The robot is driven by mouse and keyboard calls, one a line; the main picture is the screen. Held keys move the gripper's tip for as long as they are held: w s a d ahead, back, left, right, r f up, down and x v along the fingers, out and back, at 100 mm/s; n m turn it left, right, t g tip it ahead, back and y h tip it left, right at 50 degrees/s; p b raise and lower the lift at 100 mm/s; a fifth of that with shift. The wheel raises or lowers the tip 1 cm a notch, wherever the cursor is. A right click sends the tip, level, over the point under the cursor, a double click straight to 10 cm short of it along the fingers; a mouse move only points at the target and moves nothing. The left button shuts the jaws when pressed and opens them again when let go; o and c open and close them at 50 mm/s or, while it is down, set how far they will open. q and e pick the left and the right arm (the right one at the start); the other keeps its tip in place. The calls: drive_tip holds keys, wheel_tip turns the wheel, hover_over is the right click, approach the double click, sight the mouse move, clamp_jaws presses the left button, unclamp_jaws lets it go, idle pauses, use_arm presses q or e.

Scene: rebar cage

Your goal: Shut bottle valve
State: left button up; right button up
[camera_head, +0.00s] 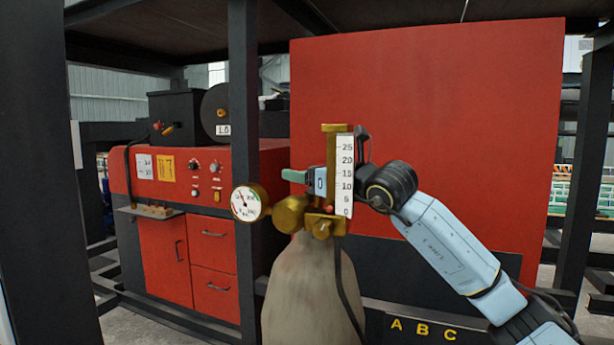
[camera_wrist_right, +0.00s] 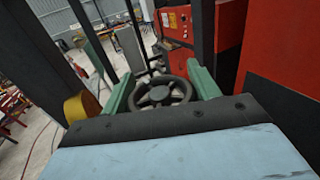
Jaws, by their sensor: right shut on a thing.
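The gas bottle (camera_head: 312,290) stands upright in the middle of the head view, worn and pale. On its top is a brass regulator (camera_head: 291,214) with a round pressure gauge (camera_head: 250,203) and an upright flow tube (camera_head: 344,175) scaled 0 to 25. A red ball sits low beside the scale. My right gripper (camera_head: 294,176) reaches in from the right, partly hidden behind the flow tube. In the right wrist view, its green fingers (camera_wrist_right: 158,88) are on both sides of the dark, spoked valve handwheel (camera_wrist_right: 160,96), shut on it. My left gripper is not in view.
A red welding machine (camera_head: 180,225) with drawers and a wire spool (camera_head: 215,112) stands behind at left. A red panel (camera_head: 430,130) fills the back right. Dark posts (camera_head: 243,120) frame the space. A black hose (camera_head: 347,285) hangs along the bottle's right side.

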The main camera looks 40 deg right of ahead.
drive_tip(key=shift+f, duration=0.1)
drive_tip(key=o, duration=1)
drive_tip(key=shift+c, duration=0.2)
wheel_tip(320, 180, up, 10)
drive_tip(key=shift+r+p, duration=0.1)
drive_tip(key=shift+p, duration=0.35)
